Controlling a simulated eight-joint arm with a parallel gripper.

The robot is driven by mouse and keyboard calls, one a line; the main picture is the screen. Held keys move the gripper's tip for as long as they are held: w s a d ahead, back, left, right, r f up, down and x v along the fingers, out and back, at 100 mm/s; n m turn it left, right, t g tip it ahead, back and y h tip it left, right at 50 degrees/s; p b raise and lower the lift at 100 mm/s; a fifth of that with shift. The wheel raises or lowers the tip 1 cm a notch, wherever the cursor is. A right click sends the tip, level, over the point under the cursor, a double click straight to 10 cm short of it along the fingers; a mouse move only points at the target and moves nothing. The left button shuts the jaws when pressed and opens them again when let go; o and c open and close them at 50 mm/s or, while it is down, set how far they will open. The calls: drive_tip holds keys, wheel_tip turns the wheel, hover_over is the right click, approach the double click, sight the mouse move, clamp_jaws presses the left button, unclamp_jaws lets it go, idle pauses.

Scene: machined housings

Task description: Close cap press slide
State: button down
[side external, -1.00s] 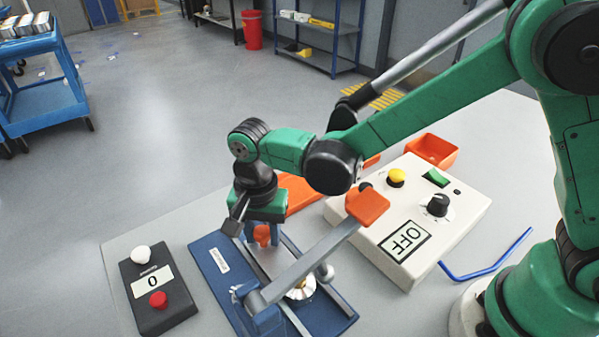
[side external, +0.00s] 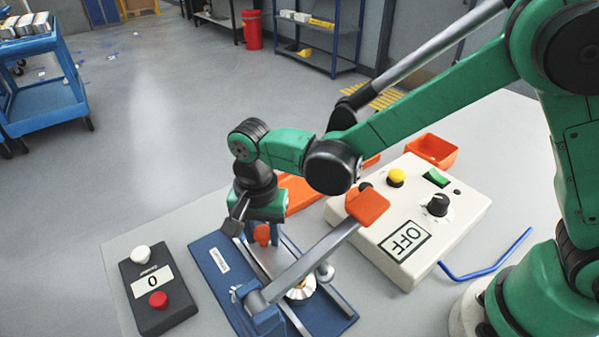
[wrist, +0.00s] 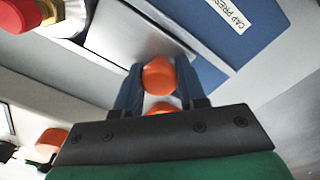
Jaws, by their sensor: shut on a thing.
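The cap press has a blue base (side external: 213,262) with a white label, which also shows in the wrist view (wrist: 205,45). Its grey slide plate (wrist: 135,35) carries an orange knob (side external: 262,233). My gripper (side external: 262,236) points down at the knob, and in the wrist view its two blue fingers (wrist: 159,85) are shut on the knob (wrist: 159,76), one on each side. The press lever (side external: 310,255) slants over the base, with an orange grip (side external: 367,206) at its raised end. A brass-and-silver part (side external: 301,290) is partly hidden under the lever.
A white control box (side external: 405,225) reading OFF stands right of the press. A dark counter box (side external: 155,285) showing 0 stands left of it. An orange bin (side external: 432,150), an orange tray (side external: 300,191) and a blue bent rod (side external: 488,268) lie around.

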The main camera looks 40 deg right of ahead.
sight(278, 261)
drive_tip(key=shift+s, duration=2.05)
drive_tip(key=c, duration=0.5)
unclamp_jaws()
drive_tip(key=shift+r, duration=0.15)
drive_tip(key=shift+r, duration=2.7)
